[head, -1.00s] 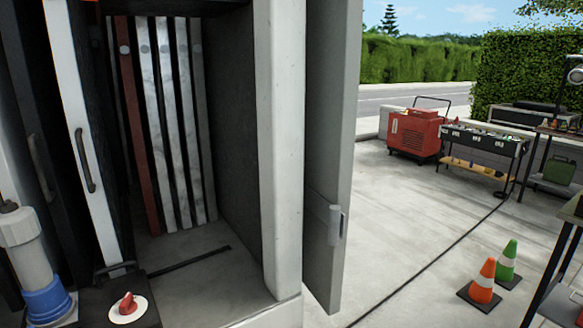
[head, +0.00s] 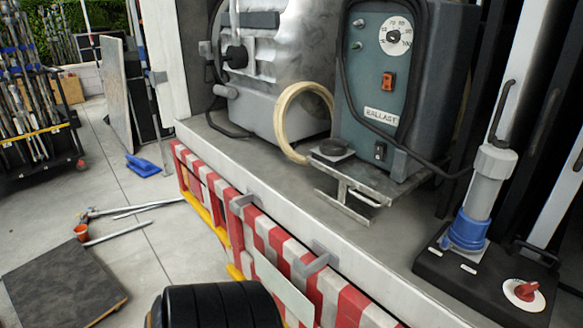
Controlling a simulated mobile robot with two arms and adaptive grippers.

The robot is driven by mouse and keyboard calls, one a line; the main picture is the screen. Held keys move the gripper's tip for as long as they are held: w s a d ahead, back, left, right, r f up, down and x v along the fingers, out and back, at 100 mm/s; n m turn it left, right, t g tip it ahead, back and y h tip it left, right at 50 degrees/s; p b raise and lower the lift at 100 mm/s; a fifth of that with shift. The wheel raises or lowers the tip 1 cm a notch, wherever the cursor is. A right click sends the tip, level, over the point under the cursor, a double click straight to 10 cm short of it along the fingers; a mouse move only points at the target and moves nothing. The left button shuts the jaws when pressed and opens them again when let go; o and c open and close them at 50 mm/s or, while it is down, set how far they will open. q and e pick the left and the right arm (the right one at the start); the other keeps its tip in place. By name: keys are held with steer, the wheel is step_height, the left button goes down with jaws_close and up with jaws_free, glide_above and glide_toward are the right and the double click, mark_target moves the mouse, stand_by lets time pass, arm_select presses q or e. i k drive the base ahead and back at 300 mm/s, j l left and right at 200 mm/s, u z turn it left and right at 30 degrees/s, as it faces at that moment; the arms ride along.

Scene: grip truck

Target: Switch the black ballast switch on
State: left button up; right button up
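The ballast (head: 357,100) is a teal-fronted box standing on the truck bed in the head view. Its front has a white dial (head: 396,36), an orange-red rocker switch (head: 388,82) and a "BALLAST" label (head: 380,115). A small black switch or socket (head: 379,151) sits low on the front, below the label. It is too small to tell which it is, or its position. A black cable hangs across the front. Neither of my grippers is in view.
A metal lamp housing (head: 265,75) and a cream hose loop (head: 280,120) stand left of the ballast. A black base with a red knob (head: 523,290) is at right. The red-white striped truck edge (head: 270,235) runs in front. A dark ribbed shape (head: 215,306) is at the bottom.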

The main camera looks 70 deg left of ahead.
mark_target(379, 148)
steer(key=u, duration=1.9)
